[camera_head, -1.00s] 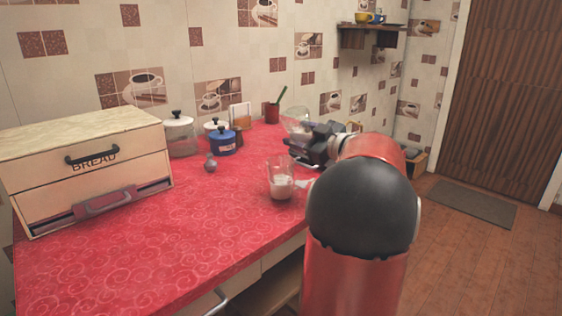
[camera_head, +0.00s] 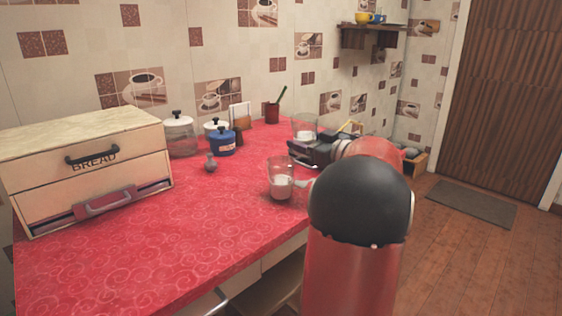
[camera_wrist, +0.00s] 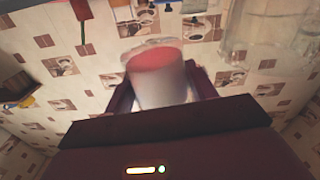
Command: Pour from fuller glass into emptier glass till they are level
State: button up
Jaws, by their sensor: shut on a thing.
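One clear glass (camera_head: 281,170) stands upright on the red counter (camera_head: 150,250), with white liquid in its lower half. My gripper (camera_head: 303,147) is shut on a second clear glass (camera_head: 305,123), behind and to the right of the first. This held glass looks about upright and apart from the other; some white liquid shows in it, its lower part hidden by my gripper. In the wrist view the held glass (camera_wrist: 160,78) is between the fingers. A large blurred clear glass (camera_wrist: 265,35) shows at upper right. I cannot tell whether the levels match.
A bread box (camera_head: 85,165) stands at the left. Lidded jars, white (camera_head: 179,135) and blue (camera_head: 222,143), a small grey object (camera_head: 211,163) and a red cup (camera_head: 272,112) stand toward the wall. The front left of the counter is clear.

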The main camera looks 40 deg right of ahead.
jog(key=shift+d+f+m, duration=0.3)
jog(key=shift+f+m, duration=0.35)
jog(key=shift+m, duration=0.05)
